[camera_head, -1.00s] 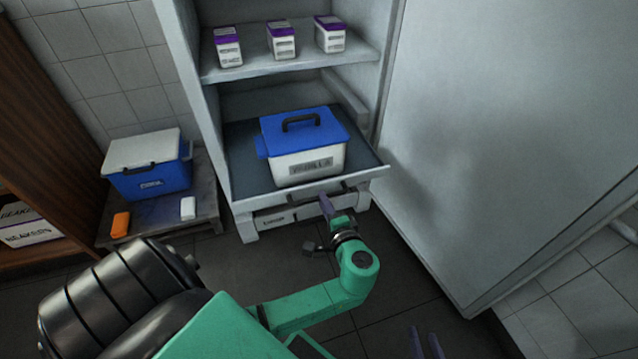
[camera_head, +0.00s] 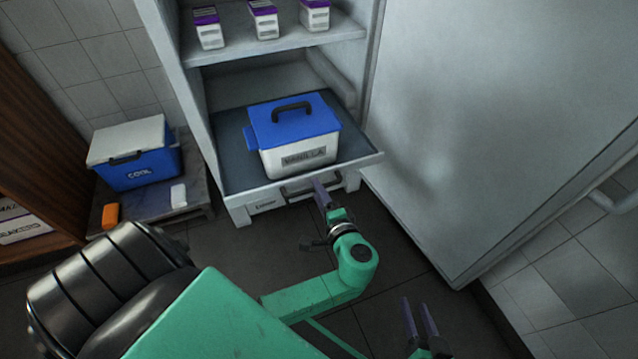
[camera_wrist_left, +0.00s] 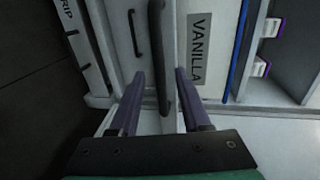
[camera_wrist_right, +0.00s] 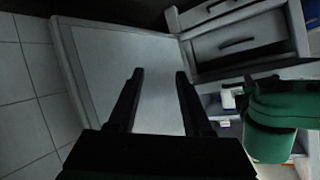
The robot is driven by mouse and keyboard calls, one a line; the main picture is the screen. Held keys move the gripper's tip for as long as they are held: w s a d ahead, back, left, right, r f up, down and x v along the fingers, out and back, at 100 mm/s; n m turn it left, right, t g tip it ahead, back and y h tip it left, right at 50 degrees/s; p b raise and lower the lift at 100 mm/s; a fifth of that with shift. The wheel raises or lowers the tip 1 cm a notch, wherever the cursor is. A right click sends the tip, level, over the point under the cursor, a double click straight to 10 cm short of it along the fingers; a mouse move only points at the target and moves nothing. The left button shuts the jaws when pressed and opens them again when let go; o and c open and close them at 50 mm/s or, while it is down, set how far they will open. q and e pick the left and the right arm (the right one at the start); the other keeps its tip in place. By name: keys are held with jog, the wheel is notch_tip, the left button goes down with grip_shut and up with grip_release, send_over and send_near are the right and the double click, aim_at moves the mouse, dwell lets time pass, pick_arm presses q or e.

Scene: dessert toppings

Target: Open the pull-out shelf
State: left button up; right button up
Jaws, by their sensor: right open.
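The pull-out shelf (camera_head: 232,180) is a grey tray low in the open white cabinet; its front juts out past the right side post. It bears a white tub with a blue lid (camera_head: 295,135), labelled VANILLA. The shelf's dark handle (camera_wrist_left: 160,45) runs between the fingers of my left gripper (camera_wrist_left: 158,75) in the left wrist view, with gaps visible on both sides. In the head view the left gripper (camera_head: 320,190) is at the shelf's front. My right gripper (camera_head: 420,312) is open and empty at the lower right, away from the shelf; it also shows in the right wrist view (camera_wrist_right: 159,75).
The cabinet door (camera_head: 480,110) stands wide open on the right. Several purple-topped cartons (camera_head: 263,20) stand on the upper shelf (camera_head: 220,52). A blue cooler (camera_head: 140,165) sits on a low stand at left, with an orange item (camera_head: 111,214) and a white item (camera_head: 179,195).

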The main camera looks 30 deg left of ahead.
pick_arm(q)
jog(key=p+v, duration=0.2)
jog(key=v, duration=1.2)
jog(key=shift+s+d+p, duration=0.15)
jog(key=shift+d+p, duration=0.15)
jog(key=shift+p, duration=0.05)
pick_arm(e)
jog(key=d+g, duration=0.1)
jog(key=d+r+g+h, duration=0.1)
jog(key=d+g, duration=0.1)
jog(key=d, duration=0.1)
jog(key=shift+r+n+h, duration=0.3)
jog(key=shift+n+h, duration=0.1)
